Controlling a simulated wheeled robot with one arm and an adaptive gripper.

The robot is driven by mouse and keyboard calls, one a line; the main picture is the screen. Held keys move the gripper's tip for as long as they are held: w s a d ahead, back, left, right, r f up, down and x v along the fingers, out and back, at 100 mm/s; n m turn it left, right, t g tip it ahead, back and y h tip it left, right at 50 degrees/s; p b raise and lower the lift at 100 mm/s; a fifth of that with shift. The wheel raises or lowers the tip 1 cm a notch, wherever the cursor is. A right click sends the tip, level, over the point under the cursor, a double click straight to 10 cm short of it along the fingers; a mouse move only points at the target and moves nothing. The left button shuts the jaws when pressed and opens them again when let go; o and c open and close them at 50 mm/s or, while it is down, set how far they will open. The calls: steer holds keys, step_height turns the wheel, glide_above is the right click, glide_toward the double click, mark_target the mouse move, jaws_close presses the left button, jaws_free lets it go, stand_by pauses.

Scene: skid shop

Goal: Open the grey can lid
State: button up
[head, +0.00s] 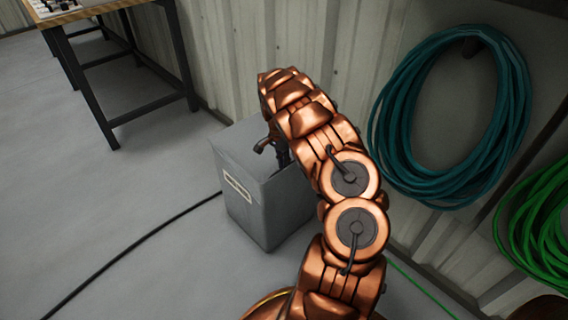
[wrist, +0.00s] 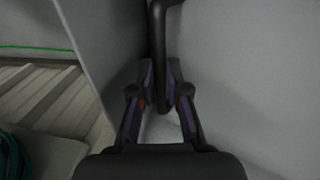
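The grey can (head: 262,205) is a box-shaped bin on the floor against the wall, with a pale label on its front. Its lid (head: 236,143) looks flat and down in the head view; my arm hides its right part. My gripper is at the lid's top, mostly hidden behind my arm there. In the wrist view, my gripper (wrist: 162,78) has one finger on each side of a dark bar-like handle (wrist: 157,30). The fingers sit close against the bar and appear shut on it. Pale grey surfaces of the can (wrist: 245,85) fill the right side.
A corrugated wall (head: 225,50) stands behind the can. A teal hose coil (head: 385,130) and a green one (head: 540,225) hang at the right. A workbench (head: 110,125) stands at the upper left. A black cable (head: 130,246) crosses the otherwise open floor.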

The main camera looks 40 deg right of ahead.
jaws_close()
